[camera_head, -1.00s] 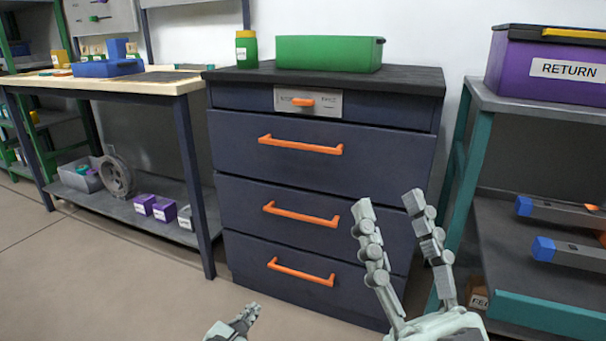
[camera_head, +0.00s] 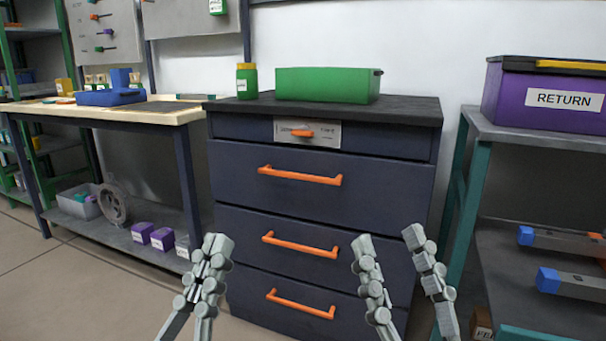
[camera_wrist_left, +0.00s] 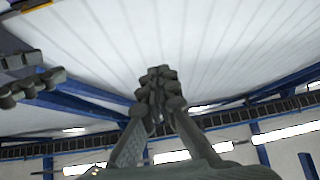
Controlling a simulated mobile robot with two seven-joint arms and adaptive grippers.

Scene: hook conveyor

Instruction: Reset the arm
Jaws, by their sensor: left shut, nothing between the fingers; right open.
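My left gripper (camera_head: 217,245) points up in front of the drawer cabinet's lower left side, shut with nothing between its fingers. In the left wrist view its closed fingertips (camera_wrist_left: 160,75) show against the ceiling. My right gripper (camera_head: 388,238) is upright in front of the cabinet's right side, its two fingers spread apart and empty. In the left wrist view, part of a gripper (camera_wrist_left: 25,80) shows at the left edge. Both arms are mostly below the head view.
A dark drawer cabinet (camera_head: 230,170) with orange handles stands ahead, all drawers shut. A green box (camera_head: 325,86) and a green jar (camera_head: 247,80) stand on it. A workbench (camera_head: 180,115) is at left. A purple RETURN bin (camera_head: 510,100) sits on the right shelf.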

